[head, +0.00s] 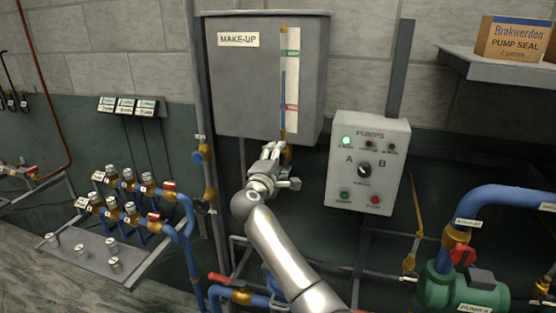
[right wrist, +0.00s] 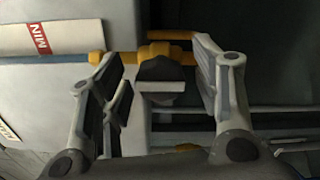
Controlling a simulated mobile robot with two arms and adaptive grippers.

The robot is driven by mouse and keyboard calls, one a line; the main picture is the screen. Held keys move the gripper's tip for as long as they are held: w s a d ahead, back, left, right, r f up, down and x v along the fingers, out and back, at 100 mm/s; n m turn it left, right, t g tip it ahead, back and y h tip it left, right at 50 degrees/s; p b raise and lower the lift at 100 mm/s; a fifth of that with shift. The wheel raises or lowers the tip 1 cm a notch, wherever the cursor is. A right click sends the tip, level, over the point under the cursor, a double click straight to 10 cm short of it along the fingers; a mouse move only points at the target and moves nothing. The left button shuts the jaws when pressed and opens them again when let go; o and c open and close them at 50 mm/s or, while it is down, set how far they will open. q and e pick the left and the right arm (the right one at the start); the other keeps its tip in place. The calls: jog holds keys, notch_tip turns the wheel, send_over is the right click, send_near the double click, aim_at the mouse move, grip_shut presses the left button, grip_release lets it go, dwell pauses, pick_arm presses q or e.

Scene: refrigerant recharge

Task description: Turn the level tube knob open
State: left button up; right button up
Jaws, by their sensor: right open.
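The level tube (head: 283,85) runs up the front of the grey MAKE-UP tank (head: 230,85), with a blue column inside it. A brass fitting (right wrist: 160,52) is at its lower end, and the MIN label (right wrist: 40,38) is beside the tube. The level tube knob (right wrist: 162,76), dark grey, sits on this fitting. In the head view my right gripper mostly hides it. My right gripper (head: 275,155) is open, with one finger on each side of the knob in the right wrist view. I see gaps between fingers and knob. My left gripper is not in view.
A grey PUMPS control box (head: 367,165) is close to the right of my gripper. A vertical pipe with valves (head: 208,193) stands to the left. A manifold with several red-handled valves (head: 130,205) is further left. A green pump (head: 465,290) is at lower right.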

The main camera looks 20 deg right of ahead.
jog(key=shift+s+a, duration=0.1)
jog(key=shift+s, duration=0.05)
jog(key=v, duration=1.1)
jog(key=shift+s+a, duration=0.2)
jog(key=shift+s, duration=0.05)
jog(key=shift+f, duration=0.1)
